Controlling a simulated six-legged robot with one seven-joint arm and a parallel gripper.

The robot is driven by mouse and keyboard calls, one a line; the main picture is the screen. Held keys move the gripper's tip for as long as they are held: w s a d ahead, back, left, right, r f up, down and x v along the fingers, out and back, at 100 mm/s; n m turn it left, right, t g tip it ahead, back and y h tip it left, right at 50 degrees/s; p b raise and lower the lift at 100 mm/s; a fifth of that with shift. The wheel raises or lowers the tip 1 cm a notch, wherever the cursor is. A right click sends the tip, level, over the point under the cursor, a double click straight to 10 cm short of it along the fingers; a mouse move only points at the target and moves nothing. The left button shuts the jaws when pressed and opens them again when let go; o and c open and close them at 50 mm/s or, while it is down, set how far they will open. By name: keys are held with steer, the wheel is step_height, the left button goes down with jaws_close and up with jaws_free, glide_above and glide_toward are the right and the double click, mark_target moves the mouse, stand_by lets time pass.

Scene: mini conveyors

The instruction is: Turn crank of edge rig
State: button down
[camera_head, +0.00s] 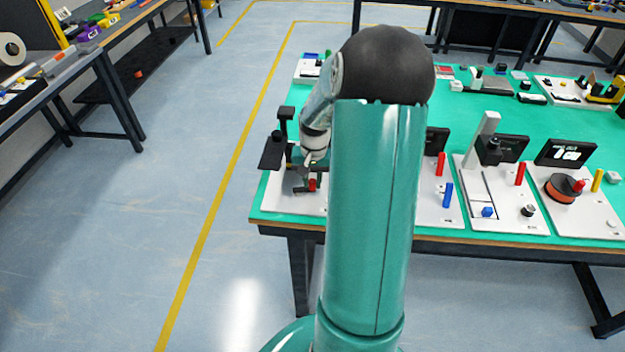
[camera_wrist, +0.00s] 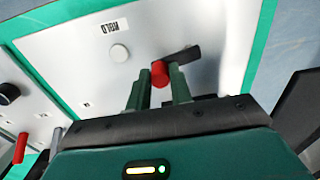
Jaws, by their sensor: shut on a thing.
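The edge rig is a white plate (camera_head: 290,197) at the near left corner of the green table, with a black upright post (camera_head: 286,118). Its crank has a red handle (camera_head: 312,185), which also shows in the wrist view (camera_wrist: 159,73). A black crank arm (camera_wrist: 183,56) reaches right from the handle in the wrist view. My gripper (camera_wrist: 161,82) is shut on the red handle, one dark green finger on each side. In the head view my gripper (camera_head: 307,172) is small and partly unclear. My own arm hides the rig's right side.
A dark flat panel (camera_head: 272,153) overhangs the table's left edge. To the right stand other white rigs with a red peg (camera_head: 441,164), a blue peg (camera_head: 447,195) and a grey column (camera_head: 484,137). The floor left of the table is clear.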

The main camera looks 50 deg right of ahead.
steer(key=n, duration=0.2)
steer(key=w+d+n, duration=0.1)
steer(key=n, duration=0.1)
steer(key=shift+w, duration=0.1)
steer(key=c, duration=1.3)
jaws_free()
steer(key=shift+o, duration=0.2)
steer(key=shift+r, duration=0.1)
step_height(320, 180, up, 14)
steer(key=shift+d, duration=0.15)
